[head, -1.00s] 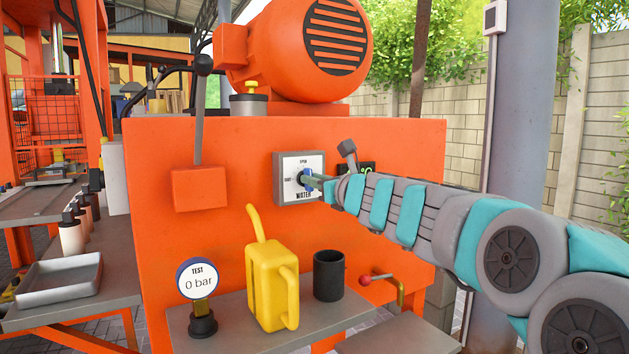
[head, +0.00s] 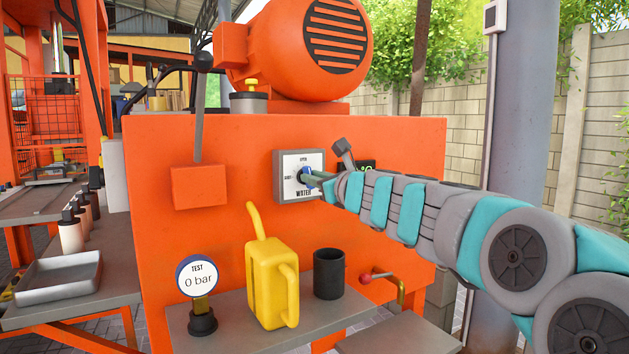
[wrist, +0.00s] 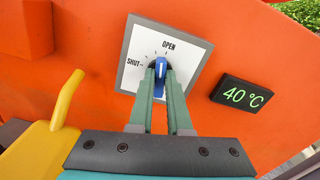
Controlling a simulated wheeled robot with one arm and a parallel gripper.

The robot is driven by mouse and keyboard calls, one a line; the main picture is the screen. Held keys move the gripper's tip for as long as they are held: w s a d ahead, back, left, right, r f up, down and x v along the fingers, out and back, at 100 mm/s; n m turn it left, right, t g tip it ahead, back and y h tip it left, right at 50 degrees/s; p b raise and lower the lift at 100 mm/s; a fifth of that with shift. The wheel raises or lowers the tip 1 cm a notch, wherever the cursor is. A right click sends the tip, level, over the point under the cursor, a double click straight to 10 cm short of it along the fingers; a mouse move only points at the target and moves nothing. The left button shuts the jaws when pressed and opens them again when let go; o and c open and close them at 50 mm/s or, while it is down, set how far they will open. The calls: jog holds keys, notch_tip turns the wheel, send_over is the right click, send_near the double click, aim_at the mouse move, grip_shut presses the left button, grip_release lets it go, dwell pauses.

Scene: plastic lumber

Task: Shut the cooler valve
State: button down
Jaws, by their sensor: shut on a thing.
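The cooler valve is a blue handle (wrist: 161,69) on a white square plate (wrist: 139,42) marked OPEN at the top and SHUT at the left. In the wrist view the handle points up, close to the OPEN mark and away from SHUT. My gripper (wrist: 161,76) is shut on the handle, with one green finger on each side. In the head view the plate (head: 288,162) is on the orange machine, and my gripper (head: 313,178) reaches it from the right.
A display (wrist: 242,95) reading 40 °C is right of the plate. Below, a shelf (head: 232,316) holds a yellow can (head: 271,285), a black cup (head: 328,274) and a gauge (head: 198,281) reading 0 bar. A red-knobbed lever (head: 385,277) sticks out below my arm.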

jog(key=shift+s+a+f+n+b, duration=0.15)
jog(key=shift+n+b, duration=1.2)
jog(key=shift+n, duration=1.2)
jog(key=shift+w+f+n+b, duration=0.1)
jog(key=shift+n+b, duration=1.2)
jog(key=shift+n, duration=1.2)
jog(key=shift+s+a+f+n+b, duration=0.15)
jog(key=shift+n+b, duration=1.2)
jog(key=shift+n, duration=1.2)
jog(key=shift+w+d, duration=0.1)
jog(key=c, duration=0.9)
grip_release()
jog(key=shift+r, duration=0.1)
jog(key=shift+o, duration=0.2)
jog(key=shift+d, duration=0.1)
